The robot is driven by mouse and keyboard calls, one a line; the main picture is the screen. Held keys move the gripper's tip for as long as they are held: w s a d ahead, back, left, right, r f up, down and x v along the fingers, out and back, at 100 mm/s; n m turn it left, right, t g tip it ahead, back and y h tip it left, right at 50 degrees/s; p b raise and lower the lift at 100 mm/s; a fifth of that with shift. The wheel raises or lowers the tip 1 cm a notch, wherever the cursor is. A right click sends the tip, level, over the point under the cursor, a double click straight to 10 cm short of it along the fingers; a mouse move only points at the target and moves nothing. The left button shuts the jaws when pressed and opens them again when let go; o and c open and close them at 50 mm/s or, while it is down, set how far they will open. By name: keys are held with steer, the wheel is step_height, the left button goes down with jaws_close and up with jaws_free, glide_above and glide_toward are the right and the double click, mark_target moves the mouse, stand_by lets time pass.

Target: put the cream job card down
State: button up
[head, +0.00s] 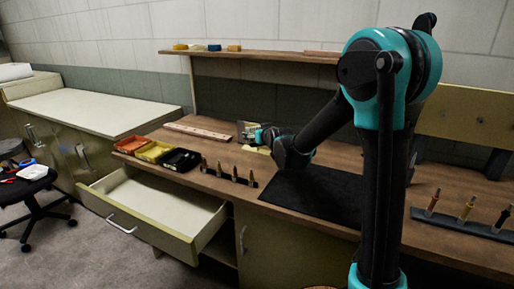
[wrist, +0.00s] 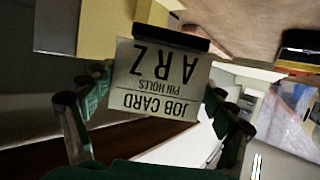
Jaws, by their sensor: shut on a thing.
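The cream job card (wrist: 160,78) is in the wrist view, printed "JOB CARD PIN HOLES ARZ" and upside down there. A dark strip runs along its upper edge in that view. My gripper (wrist: 155,98) is shut on the card, with a teal finger at each side. In the head view my gripper (head: 265,136) is over the back of the wooden workbench (head: 225,130), left of the black mat. A small pale yellow patch shows under it there; I cannot tell whether it is the card. Whether the card touches the bench is unclear.
Red, yellow and black trays (head: 155,152) and a row of upright pins (head: 230,174) stand left of my gripper. A drilled wooden strip (head: 198,131) lies behind the trays. The black mat (head: 315,194) is bare. An open drawer (head: 160,208) juts out at the front left.

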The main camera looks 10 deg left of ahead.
step_height(320, 180, up, 11)
steer(key=shift+a+r, duration=0.1)
steer(key=shift+r, duration=0.1)
steer(key=s+a+f+n+g+y, duration=0.2)
steer(key=a+f, duration=0.2)
steer(key=a, duration=0.9)
steer(key=n+g+y, duration=0.5)
steer(key=n+g, duration=0.1)
steer(key=n, duration=0.1)
glide_above(154, 210)
step_height(154, 210, down, 26)
steer(key=shift+w+f, duration=0.1)
steer(key=shift+f, duration=2.5)
steer(key=shift+f, duration=0.1)
steer(key=o, duration=1.1)
